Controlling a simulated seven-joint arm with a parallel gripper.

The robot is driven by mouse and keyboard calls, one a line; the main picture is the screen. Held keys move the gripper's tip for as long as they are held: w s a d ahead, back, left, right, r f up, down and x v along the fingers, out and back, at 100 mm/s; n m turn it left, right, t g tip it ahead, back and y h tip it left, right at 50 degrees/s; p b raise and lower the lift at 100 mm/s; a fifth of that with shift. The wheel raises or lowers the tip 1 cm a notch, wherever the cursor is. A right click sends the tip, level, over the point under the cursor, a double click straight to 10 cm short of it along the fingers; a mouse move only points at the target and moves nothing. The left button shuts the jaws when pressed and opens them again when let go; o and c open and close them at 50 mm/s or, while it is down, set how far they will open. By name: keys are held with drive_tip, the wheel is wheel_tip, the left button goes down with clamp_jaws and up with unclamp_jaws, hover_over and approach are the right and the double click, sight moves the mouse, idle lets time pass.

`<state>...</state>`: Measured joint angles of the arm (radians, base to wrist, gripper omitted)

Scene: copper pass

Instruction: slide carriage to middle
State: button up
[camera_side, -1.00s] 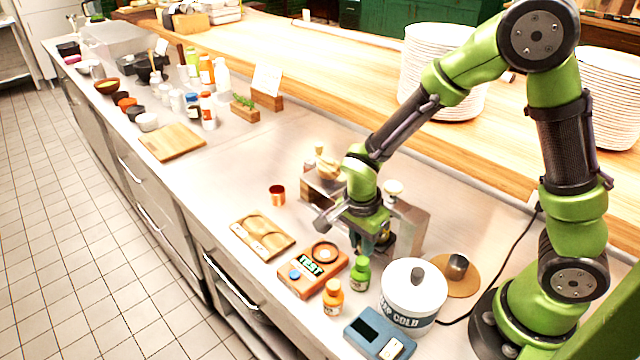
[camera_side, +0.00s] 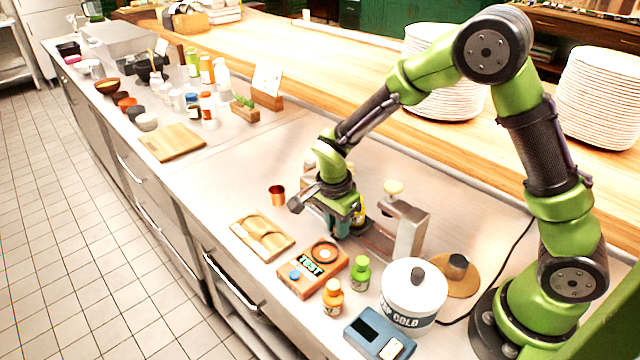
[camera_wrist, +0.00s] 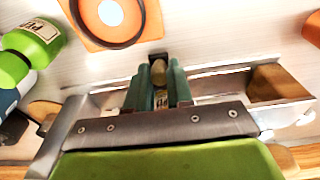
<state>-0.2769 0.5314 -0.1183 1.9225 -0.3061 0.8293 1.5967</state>
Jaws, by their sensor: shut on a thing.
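A metal slide rail with upright ends (camera_side: 405,230) stands on the steel counter. In the wrist view its track (camera_wrist: 215,84) runs left to right behind the fingers, with a wooden block (camera_wrist: 278,82) at its right end. My gripper (camera_side: 336,228) is at the rail, left of the near metal post in the side view. In the wrist view its teal fingers (camera_wrist: 158,88) are shut on the carriage, whose small brass-coloured part (camera_wrist: 159,72) shows between them. Most of the carriage and the rail's far end are hidden by my gripper in the side view.
An orange TEST meter (camera_side: 313,268), green bottle (camera_side: 360,274), orange bottle (camera_side: 333,299) and white pot (camera_side: 413,290) stand in front and to the right. A wooden tray (camera_side: 262,237) and copper cup (camera_side: 278,195) lie left. Bare counter lies beyond the rail.

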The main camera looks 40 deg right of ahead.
drive_tip(key=o, duration=0.6)
drive_tip(key=shift+r, duration=3)
